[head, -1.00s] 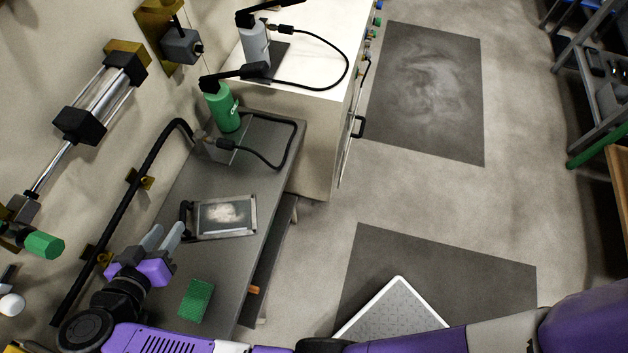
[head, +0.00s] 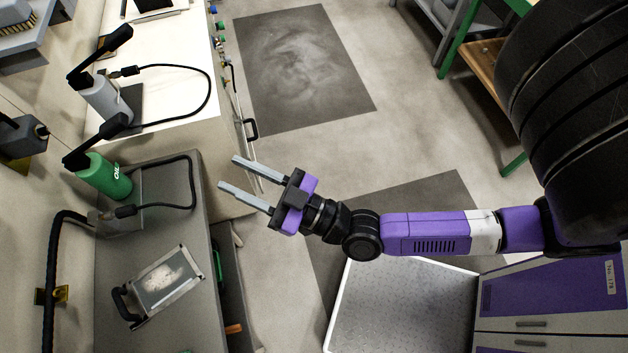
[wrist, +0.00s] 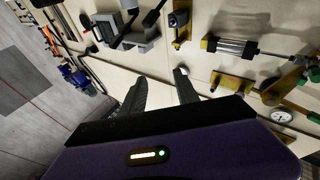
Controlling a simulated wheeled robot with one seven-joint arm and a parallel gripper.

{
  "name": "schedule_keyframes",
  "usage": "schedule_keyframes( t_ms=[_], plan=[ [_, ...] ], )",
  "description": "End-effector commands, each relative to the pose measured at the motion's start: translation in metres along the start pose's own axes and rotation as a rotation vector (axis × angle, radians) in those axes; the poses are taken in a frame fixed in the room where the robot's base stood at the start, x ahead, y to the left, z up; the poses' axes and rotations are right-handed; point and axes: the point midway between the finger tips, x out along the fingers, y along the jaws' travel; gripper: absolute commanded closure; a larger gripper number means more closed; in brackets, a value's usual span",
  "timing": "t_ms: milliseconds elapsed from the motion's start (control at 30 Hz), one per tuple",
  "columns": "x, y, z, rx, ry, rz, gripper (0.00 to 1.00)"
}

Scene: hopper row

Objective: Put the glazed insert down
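The glazed insert (head: 163,283) is a flat metal frame around a dusty pane, with a dark handle on its left edge. It lies on the grey bench (head: 190,320) at lower left in the head view, tilted in the picture. My gripper (head: 237,173) is to the upper right of it, past the bench's right edge, with its two grey fingers apart and nothing between them. In the wrist view the fingers (wrist: 158,92) are also apart and empty, and the insert does not show there.
A green bottle (head: 103,175) on a stand with a black hose is on the bench behind the insert. A grey bottle (head: 106,100) stands on the white cabinet top (head: 180,90) beyond. The wall (wrist: 225,70) carries cylinders and brackets.

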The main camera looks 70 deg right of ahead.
Motion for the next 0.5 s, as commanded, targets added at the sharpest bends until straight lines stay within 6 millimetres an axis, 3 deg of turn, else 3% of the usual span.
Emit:
schedule_keyframes(
  t_ms=[33,100,300,500],
  plan=[
    [-0.023,0.002,-0.006,-0.004,-0.046,-0.027,0.63],
    [-0.049,-0.002,-0.014,0.003,-0.112,-0.068,0.63],
    [-0.116,-0.014,-0.037,0.038,-0.336,-0.115,0.63],
    [-0.153,-0.02,-0.054,0.076,-0.504,-0.091,0.63]
  ],
)
